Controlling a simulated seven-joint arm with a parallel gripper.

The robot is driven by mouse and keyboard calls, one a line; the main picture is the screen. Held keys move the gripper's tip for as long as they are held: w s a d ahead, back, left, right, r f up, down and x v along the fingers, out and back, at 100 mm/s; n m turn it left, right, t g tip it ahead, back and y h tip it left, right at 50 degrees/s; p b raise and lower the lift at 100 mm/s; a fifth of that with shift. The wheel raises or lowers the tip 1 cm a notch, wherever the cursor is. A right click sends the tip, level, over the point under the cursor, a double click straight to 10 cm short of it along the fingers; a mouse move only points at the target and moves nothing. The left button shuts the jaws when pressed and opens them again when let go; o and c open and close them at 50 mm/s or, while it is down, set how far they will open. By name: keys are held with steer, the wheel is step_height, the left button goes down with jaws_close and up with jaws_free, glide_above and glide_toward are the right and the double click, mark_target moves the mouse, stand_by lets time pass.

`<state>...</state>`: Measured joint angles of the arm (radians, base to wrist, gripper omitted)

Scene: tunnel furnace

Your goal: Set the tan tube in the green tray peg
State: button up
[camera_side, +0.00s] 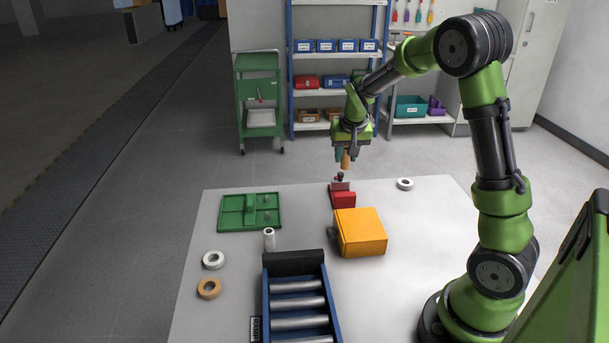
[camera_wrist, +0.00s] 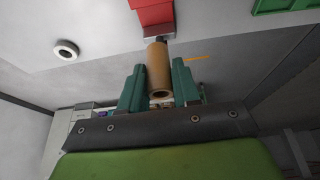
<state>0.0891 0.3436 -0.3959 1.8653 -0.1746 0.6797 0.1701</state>
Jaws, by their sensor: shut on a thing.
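The tan tube (camera_wrist: 157,68) is held between the green fingers of my gripper (camera_wrist: 159,86) in the wrist view. In the side view my gripper (camera_side: 346,150) hangs over the far part of the table, and the tan tube (camera_side: 346,160) shows below it, close above the red block. The green tray (camera_side: 228,225) lies flat on the table, to the left of my gripper. It has raised walls, and short pegs (camera_side: 266,215) show in its right compartments. In the wrist view a corner of the green tray (camera_wrist: 285,5) shows at the top right.
A red block (camera_side: 343,198) stands below my gripper, behind a yellow box (camera_side: 360,232). A white ring (camera_side: 405,184) lies to its right. A white tube (camera_side: 269,240) stands near the blue roller conveyor (camera_side: 331,300). White (camera_side: 213,260) and tan (camera_side: 209,288) rings lie at the left.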

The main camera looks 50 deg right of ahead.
steer(key=w+a+f+n+y, duration=0.1)
steer(key=w+a+n, duration=0.1)
steer(key=w+a, duration=0.3)
steer(key=w+a+f+n+t, duration=0.1)
steer(key=w+a+n, duration=0.1)
steer(key=a, duration=0.6)
steer(key=w+a+f+n+y, duration=0.1)
steer(key=w+a+n, duration=0.1)
steer(key=w+a, duration=0.3)
glide_above(264, 214)
steer(key=s, duration=0.2)
steer(key=shift+a+f, duration=0.2)
steer(key=shift+f, duration=1.3)
steer(key=shift+a+f, duration=0.15)
steer(key=shift+f, duration=1.35)
steer(key=shift+f, duration=0.65)
steer(key=o, duration=1.4)
steer(key=shift+r, duration=3.65)
